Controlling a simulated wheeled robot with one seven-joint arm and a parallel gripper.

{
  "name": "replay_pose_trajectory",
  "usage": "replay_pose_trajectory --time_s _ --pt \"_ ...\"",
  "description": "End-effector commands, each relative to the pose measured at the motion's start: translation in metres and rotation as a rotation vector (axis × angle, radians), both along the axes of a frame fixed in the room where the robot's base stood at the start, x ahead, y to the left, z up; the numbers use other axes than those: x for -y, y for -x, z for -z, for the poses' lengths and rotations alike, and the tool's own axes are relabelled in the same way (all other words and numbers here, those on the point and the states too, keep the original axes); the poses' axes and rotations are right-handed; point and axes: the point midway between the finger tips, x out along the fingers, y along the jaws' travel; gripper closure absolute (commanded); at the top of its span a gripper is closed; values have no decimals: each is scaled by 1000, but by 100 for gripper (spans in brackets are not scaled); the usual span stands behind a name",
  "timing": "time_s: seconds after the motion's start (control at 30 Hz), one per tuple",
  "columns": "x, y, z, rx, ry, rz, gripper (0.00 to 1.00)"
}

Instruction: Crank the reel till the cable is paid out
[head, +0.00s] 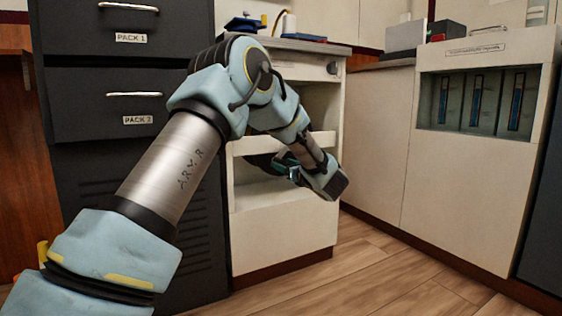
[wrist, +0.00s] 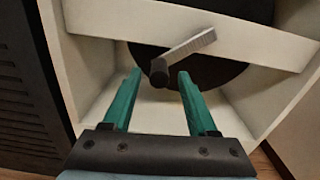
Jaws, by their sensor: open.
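The reel is a black disc (wrist: 222,74) inside an open white cabinet bay, partly covered by a white crossbar. Its grey crank arm (wrist: 190,56) slants from upper right to lower left in front of the crossbar. A dark round handle (wrist: 158,73) is at the arm's lower-left end. My gripper (wrist: 159,78) is open, its two green fingers to either side of the handle in the wrist view; I cannot tell whether they touch it. In the head view my gripper (head: 287,163) reaches into the bay and my arm hides most of the reel. I cannot make out the cable.
The white crossbar (wrist: 105,22) and bay side walls are close around my gripper. Dark drawers (head: 110,98) stand to the left. A white cabinet with a recessed window (head: 480,100) stands to the right. Wooden floor (head: 390,285) is clear in front.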

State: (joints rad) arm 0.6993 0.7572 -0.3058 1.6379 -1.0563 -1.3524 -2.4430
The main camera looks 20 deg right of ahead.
Motion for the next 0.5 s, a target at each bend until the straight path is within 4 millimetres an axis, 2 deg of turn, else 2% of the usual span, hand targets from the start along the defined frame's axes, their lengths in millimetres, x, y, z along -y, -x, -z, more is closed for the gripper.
replay_pose_trajectory --time_s 0.1,0.3,0.5 --pt "4 26 -5 -2 -3 2 42" --pt "8 62 -3 -1 -2 2 42" --pt "10 79 -2 1 -1 -1 42"
